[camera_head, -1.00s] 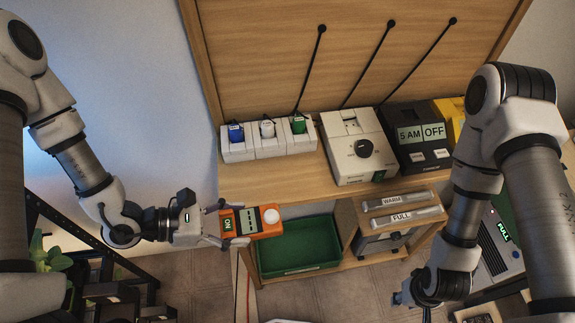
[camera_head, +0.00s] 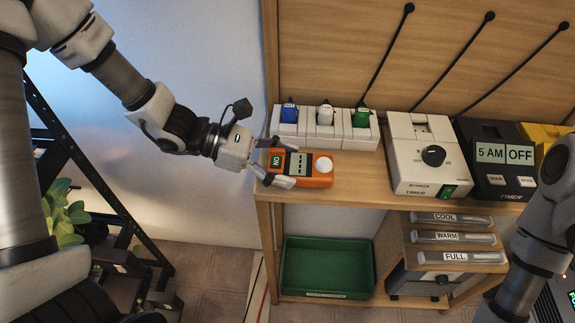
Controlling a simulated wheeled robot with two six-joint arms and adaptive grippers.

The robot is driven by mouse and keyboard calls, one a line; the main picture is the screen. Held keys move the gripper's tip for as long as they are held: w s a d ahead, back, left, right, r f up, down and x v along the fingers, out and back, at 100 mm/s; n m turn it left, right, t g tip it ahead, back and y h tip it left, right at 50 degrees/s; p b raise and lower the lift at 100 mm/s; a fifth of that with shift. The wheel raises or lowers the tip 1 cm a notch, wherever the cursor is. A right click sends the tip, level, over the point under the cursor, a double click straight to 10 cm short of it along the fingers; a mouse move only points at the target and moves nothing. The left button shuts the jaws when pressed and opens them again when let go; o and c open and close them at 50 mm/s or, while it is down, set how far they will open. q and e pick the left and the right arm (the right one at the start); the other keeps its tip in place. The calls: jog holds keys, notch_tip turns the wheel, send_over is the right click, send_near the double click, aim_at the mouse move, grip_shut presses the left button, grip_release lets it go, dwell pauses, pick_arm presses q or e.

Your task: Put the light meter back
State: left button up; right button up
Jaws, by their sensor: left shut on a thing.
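The orange light meter (camera_head: 318,178) shows a small display, a green "ON" label and a round white dome at its right end. My left gripper (camera_head: 284,166) is shut on its left end. The meter is at the left front of the wooden shelf top (camera_head: 370,182), just in front of the white socket strip; I cannot tell whether it touches the wood. A green tray (camera_head: 327,293) sits on the lower shelf below the meter and looks empty. My right arm shows at the right edge, but its gripper is out of view.
The white socket strip (camera_head: 325,143) holds blue, white and green plugs. A white timer box (camera_head: 413,172) and a black timer (camera_head: 497,177) stand to its right. Labelled tubes (camera_head: 450,237) lie on a small rack below. A black plant stand (camera_head: 115,210) is at left.

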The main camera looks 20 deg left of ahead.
aim_at(287, 161)
pick_arm(q)
jog(key=w, duration=0.3)
jog(key=shift+w+a+p, duration=0.25)
jog(key=shift+a+p, duration=0.05)
notch_tip(287, 161, down, 3)
jog(key=shift+a+f, duration=0.1)
jog(key=shift+f, duration=0.1)
jog(key=shift+w+f, duration=0.2)
jog(key=shift+f, duration=0.05)
jog(key=shift+s+f, duration=0.1)
jog(key=shift+f, duration=0.05)
jog(key=o, duration=1.5)
